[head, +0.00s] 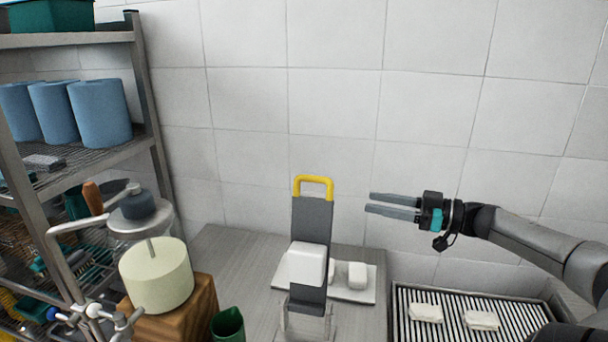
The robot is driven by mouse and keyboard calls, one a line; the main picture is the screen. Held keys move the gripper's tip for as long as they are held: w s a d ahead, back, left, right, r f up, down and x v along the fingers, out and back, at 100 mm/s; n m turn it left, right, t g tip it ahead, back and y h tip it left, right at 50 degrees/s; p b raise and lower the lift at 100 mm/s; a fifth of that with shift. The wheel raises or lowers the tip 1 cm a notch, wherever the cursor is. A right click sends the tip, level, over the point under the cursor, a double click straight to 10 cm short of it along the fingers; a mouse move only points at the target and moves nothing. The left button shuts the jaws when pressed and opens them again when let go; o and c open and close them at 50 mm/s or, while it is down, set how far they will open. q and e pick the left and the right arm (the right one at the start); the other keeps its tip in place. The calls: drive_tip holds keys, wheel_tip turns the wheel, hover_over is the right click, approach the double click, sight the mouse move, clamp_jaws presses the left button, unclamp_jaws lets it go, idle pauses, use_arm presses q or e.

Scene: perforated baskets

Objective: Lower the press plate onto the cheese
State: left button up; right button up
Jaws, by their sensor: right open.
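The press plate (312,218) is a dark grey slab standing raised, with a yellow loop handle (313,181) at its top. A white block of cheese (305,262) sits in front of the plate's lower part. Dark grey surface (307,299) shows again below the block, above a pale metal stand. My right gripper (368,203) is open and empty, to the right of the plate's upper part and apart from the handle. Its two fingers point left. My left gripper is not in view.
A white board (362,292) with smaller white pieces lies behind and right of the press. A pale cylinder (157,277), green cup (228,324) and metal shelf (110,38) stand left. A tiled wall is behind.

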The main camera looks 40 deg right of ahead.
sight(323, 179)
drive_tip(key=shift+w+a+r+n+g+y+b, duration=0.3)
drive_tip(key=shift+w+a+r+b, duration=0.45)
drive_tip(key=shift+w+a, duration=0.7)
drive_tip(key=shift+w+a+r+n+g+y+b, duration=0.1)
drive_tip(key=shift+w+a+r+n+y+b, duration=0.15)
drive_tip(key=shift+w+a+r+y+b, duration=0.85)
drive_tip(key=shift+w+a+r+n+g+h+b, duration=0.25)
drive_tip(key=shift+w+a+b, duration=0.35)
drive_tip(key=shift+w+a, duration=1.25)
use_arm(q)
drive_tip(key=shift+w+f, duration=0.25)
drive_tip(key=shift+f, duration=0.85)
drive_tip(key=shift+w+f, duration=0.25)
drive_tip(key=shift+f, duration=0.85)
use_arm(e)
drive_tip(key=shift+w+a, duration=0.15)
drive_tip(key=shift+w, duration=0.5)
drive_tip(key=shift+w+a, duration=0.15)
drive_tip(key=shift+w, duration=0.5)
clamp_jaws()
